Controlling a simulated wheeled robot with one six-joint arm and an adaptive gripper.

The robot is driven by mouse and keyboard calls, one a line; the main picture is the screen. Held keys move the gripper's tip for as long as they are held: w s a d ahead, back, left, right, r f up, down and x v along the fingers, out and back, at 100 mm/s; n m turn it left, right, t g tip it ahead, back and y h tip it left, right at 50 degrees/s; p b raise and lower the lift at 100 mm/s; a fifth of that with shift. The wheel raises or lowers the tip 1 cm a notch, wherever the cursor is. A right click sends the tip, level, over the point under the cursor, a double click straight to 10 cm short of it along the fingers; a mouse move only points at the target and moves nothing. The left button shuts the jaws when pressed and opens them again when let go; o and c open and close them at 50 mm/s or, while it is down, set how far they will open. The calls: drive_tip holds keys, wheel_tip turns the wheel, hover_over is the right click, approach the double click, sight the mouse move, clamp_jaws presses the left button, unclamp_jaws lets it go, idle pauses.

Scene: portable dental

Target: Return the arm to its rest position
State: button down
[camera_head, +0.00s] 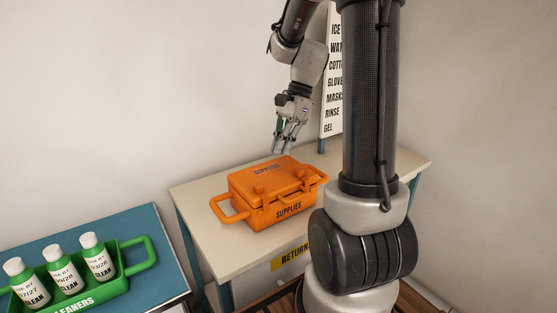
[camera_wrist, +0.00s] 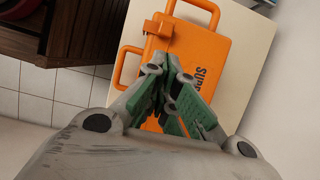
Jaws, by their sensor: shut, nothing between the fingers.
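My gripper (camera_head: 287,148) hangs in the air above the back of the orange supplies case in the head view, pointing down. Its fingers are together with nothing between them. In the wrist view my gripper (camera_wrist: 168,92) shows its green and grey fingers over the case. The orange supplies case (camera_head: 275,190) stands closed on the cream table, with handles at its sides. It also shows in the wrist view (camera_wrist: 228,72), partly hidden behind the fingers. My dark arm covers the right part of the table in the head view.
The cream table (camera_head: 205,205) carries a yellow return label (camera_head: 294,256) at its front. A white list sign (camera_head: 333,85) stands close behind my arm.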

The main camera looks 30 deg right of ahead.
drive_tip(key=shift+d+r, duration=0.15)
drive_tip(key=shift+r, duration=0.2)
idle(0.3)
drive_tip(key=s+a+r+n+t+h, duration=0.1)
drive_tip(key=s+r+n+t+h, duration=0.1)
drive_tip(key=s+n, duration=0.6)
drive_tip(key=s+a+r+n+t+h, duration=0.2)
drive_tip(key=s+r+n, duration=0.3)
drive_tip(key=s+n, duration=0.2)
drive_tip(key=shift+s+n+t, duration=0.3)
drive_tip(key=shift+s+n, duration=0.1)
drive_tip(key=shift+n, duration=0.8)
drive_tip(key=shift+a+f, duration=0.1)
idle(0.5)
